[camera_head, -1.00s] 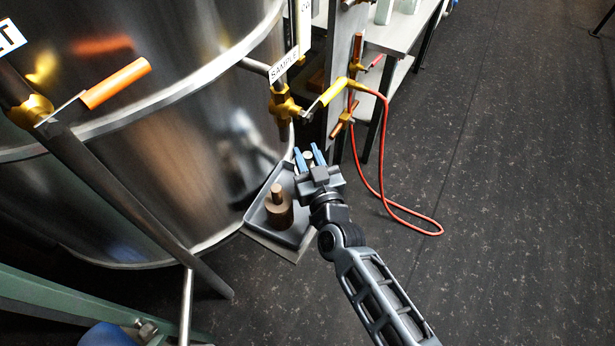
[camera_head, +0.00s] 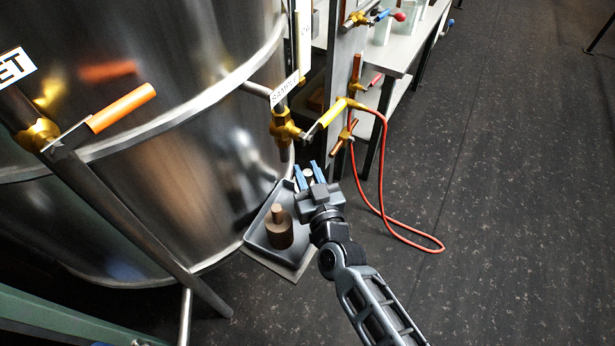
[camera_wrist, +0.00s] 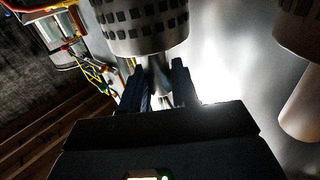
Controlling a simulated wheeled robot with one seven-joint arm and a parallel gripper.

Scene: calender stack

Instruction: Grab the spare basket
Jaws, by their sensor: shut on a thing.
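The spare basket, a metal cylinder with rows of square holes (camera_wrist: 145,25), shows at the top of the wrist view with a narrow stem. My gripper (camera_wrist: 160,85) has its two dark fingers on either side of that stem, shut on it. In the head view my gripper (camera_head: 308,175) has blue fingertips around a small stem end above the tray's right part. The basket's body is hidden there behind the gripper. I cannot tell whether it touches the tray.
A grey tray (camera_head: 262,246) stands against the steel tank (camera_head: 180,150). A brown weight-like piece with a stem (camera_head: 279,230) stands in it, left of my gripper. A yellow-handled sample valve (camera_head: 325,117) is above, and a red hose (camera_head: 385,215) hangs right.

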